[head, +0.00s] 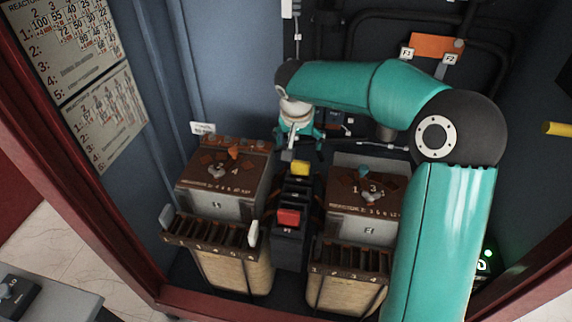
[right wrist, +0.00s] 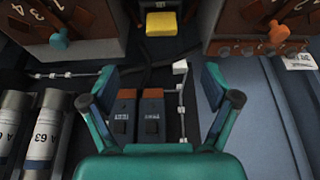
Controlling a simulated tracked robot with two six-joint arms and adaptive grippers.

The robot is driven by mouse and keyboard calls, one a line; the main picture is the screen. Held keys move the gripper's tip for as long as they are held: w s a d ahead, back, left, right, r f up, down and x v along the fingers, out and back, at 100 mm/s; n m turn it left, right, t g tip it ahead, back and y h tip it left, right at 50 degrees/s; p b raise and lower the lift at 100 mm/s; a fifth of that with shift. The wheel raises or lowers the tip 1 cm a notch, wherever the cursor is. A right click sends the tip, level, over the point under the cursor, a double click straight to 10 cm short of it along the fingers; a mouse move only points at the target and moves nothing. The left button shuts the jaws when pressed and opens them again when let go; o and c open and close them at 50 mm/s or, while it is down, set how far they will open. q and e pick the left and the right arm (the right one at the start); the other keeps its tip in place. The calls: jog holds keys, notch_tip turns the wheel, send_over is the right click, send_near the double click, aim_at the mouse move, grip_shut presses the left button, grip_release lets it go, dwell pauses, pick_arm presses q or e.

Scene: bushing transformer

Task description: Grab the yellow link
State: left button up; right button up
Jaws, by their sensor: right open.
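A yellow block (head: 300,168), likely the yellow link, sits on a dark narrow stand between two brown-topped units. It also shows at the top middle of the right wrist view (right wrist: 160,23). My right gripper (head: 297,148) is behind it in the head view, with the teal arm reaching in from the right. In the right wrist view my right gripper (right wrist: 158,88) is open and empty, its two fingers wide apart. The yellow block lies beyond the fingertips, apart from them. My left gripper is not in view.
A red block (head: 289,216) sits in front of the yellow one. The left unit (head: 228,186) and right unit (head: 345,203) flank the stand closely, with small knobs on top. Red cabinet edges (head: 100,210) frame the space. Grey cylinders (right wrist: 42,130) stand at left in the wrist view.

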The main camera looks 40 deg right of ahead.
aim_at(300, 164)
jog(key=p+x, duration=0.1)
jog(key=x, duration=1)
jog(key=shift+w, duration=0.2)
jog(key=shift+w+f+p, duration=0.1)
jog(key=shift+f+p, duration=0.2)
jog(key=shift+f, duration=0.25)
jog(key=p+x, duration=0.1)
jog(key=x, duration=0.3)
jog(key=shift+f, duration=0.1)
jog(key=shift+c, duration=0.3)
jog(key=c, duration=1.4)
